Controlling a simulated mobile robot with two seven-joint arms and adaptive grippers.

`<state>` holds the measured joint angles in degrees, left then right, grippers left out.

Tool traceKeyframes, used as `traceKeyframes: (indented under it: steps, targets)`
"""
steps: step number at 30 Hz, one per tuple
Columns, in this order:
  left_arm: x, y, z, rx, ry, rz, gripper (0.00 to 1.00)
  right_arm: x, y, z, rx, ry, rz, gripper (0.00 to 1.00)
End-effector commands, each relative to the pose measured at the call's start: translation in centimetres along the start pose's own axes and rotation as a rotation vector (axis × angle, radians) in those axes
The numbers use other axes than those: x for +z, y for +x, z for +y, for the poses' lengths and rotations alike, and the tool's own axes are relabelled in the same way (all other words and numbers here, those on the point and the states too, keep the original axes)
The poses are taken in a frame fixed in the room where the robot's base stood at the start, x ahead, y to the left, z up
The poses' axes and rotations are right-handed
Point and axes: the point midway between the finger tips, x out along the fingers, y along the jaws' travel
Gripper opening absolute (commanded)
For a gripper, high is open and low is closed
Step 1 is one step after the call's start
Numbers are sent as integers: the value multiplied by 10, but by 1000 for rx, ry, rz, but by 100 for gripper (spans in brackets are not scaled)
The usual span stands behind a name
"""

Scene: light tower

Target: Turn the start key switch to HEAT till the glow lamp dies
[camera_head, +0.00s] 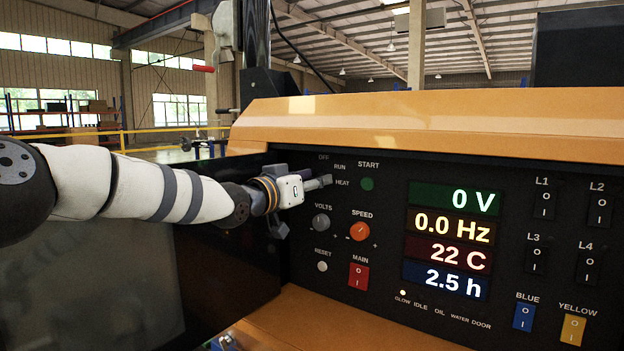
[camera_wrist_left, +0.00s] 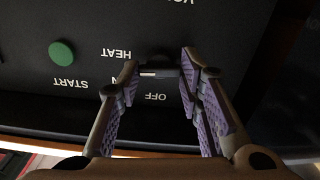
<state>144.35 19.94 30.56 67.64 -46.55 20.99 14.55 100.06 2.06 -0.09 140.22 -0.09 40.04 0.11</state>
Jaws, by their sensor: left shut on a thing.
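The start key switch (camera_wrist_left: 165,71) is a dark knob on the black panel, and in the wrist view it sits between my left fingertips. A white mark on it points towards the side of the HEAT and RUN labels; I cannot tell exactly which. In the head view my left gripper (camera_head: 322,183) is at the panel beside those labels and hides the switch. The gripper is shut on the switch. My right gripper is not in view.
A green START button (camera_head: 367,184) is just right of the switch. Below are the VOLTS knob (camera_head: 321,222), orange SPEED knob (camera_head: 360,231), RESET button (camera_head: 322,266) and red MAIN switch (camera_head: 358,276). The displays (camera_head: 451,240) read 0 V, 0.0 Hz, 22 C and 2.5 h.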

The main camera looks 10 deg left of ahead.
Motion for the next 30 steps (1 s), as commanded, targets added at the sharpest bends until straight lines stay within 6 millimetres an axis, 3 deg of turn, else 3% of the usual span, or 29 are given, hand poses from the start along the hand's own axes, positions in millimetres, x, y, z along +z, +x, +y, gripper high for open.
traceKeyframes:
  steps: [10, 26, 27, 29, 30]
  targets:
    - [0, 0, 0, 0, 123, 1, 5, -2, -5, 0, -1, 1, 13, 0]
    - [0, 0, 0, 0, 144, -1, 5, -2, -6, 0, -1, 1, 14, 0]
    - [0, 0, 0, 0, 144, -1, 40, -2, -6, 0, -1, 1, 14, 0]
    - [0, 0, 0, 0, 144, -1, 53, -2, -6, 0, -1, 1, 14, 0]
    - [0, 0, 0, 0, 143, -1, 53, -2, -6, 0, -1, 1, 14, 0]
